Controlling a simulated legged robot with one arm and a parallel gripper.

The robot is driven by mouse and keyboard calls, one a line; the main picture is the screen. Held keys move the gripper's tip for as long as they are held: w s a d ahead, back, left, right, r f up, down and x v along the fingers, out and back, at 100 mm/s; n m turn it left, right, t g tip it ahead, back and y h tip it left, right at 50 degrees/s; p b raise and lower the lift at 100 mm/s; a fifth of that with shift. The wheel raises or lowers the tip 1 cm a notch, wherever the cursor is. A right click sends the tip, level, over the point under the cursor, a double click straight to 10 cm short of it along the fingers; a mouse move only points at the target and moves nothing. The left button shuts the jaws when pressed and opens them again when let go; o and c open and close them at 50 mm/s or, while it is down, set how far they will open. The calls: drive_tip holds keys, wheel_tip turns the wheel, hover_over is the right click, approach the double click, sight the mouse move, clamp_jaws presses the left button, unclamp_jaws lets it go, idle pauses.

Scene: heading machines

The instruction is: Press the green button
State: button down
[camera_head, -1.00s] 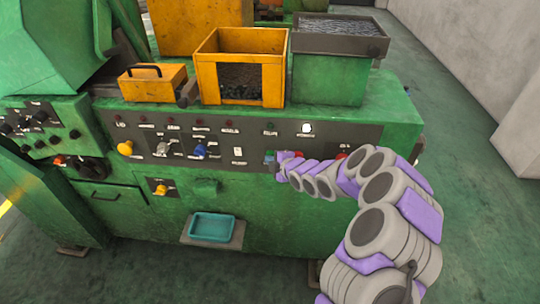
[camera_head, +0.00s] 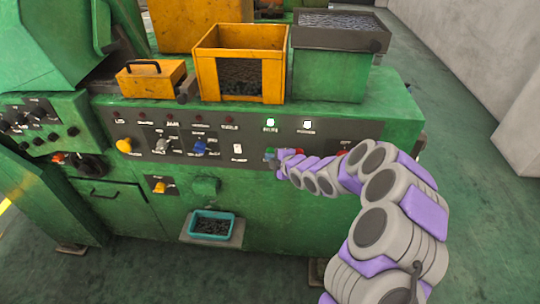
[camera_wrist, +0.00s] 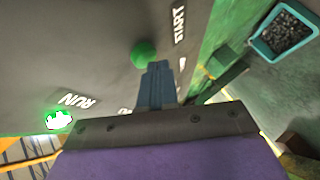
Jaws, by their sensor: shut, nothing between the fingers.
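The green button (camera_wrist: 145,50) sits on the dark panel beside the START label in the wrist view. In the head view the button (camera_head: 269,154) shows as a small patch just left of my gripper's end. My gripper (camera_wrist: 157,66) is shut and empty, its fingertips at the button's lower edge and hiding part of it. I cannot tell whether they touch it. In the head view my gripper (camera_head: 279,158) is small against the panel. The green RUN lamp (camera_head: 270,123) is lit, and the RUN lamp (camera_wrist: 58,120) also glows in the wrist view.
The green machine's control panel (camera_head: 222,135) carries several knobs, including a yellow one (camera_head: 124,146) and a blue one (camera_head: 199,147). A red button (camera_head: 343,155) shows behind my arm. Below, a teal tray (camera_head: 193,224) holds dark small parts. Open floor lies right of the machine.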

idle(0.3)
drive_tip(key=s+b, duration=0.3)
drive_tip(key=s, duration=0.3)
drive_tip(key=shift+a, duration=0.15)
idle(0.4)
drive_tip(key=shift+s+r, duration=0.1)
idle(0.5)
